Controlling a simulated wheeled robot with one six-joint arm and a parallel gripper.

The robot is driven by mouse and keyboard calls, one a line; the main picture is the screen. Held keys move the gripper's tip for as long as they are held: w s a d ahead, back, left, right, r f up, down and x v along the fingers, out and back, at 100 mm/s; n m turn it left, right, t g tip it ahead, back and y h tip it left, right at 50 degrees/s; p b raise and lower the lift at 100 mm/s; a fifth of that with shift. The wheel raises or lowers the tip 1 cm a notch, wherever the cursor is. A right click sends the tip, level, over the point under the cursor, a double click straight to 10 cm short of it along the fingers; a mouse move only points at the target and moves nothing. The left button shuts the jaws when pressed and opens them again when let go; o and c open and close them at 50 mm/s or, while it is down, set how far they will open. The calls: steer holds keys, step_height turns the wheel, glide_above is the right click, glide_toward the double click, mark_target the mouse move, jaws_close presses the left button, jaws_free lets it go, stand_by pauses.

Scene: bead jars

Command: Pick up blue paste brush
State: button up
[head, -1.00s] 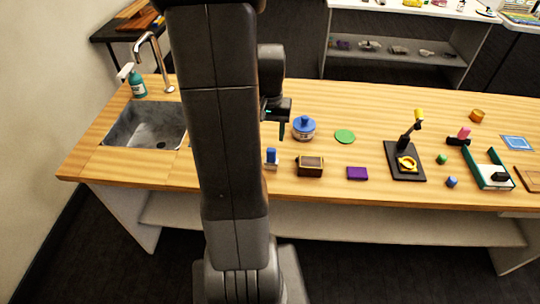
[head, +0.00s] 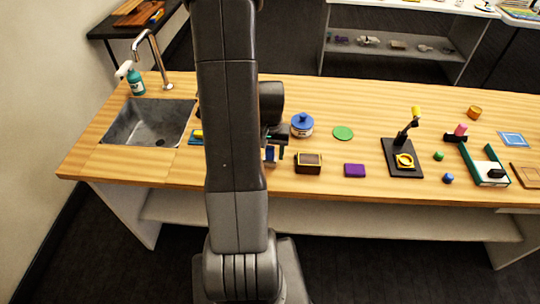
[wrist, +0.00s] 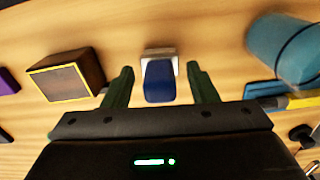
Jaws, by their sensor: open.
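The blue paste brush (wrist: 158,82) stands on the wooden worktop, with a blue handle and a pale, whitish base. In the head view the brush (head: 270,154) is partly covered by my gripper. My gripper (wrist: 160,74) is open, with its two green fingers on either side of the brush in the wrist view. There is a visible gap between each finger and the brush. In the head view my gripper (head: 274,152) is low over the counter at the brush, partly hidden behind my arm.
A dark brown box (head: 308,163) stands close to the right of the brush, and a purple block (head: 355,170) lies beyond it. A blue-lidded jar (head: 302,126) and a green disc (head: 343,133) are farther back. The sink (head: 148,123) is at left.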

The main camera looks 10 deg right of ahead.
steer(key=c, duration=1.1)
step_height(320, 180, up, 10)
steer(key=shift+b, duration=0.45)
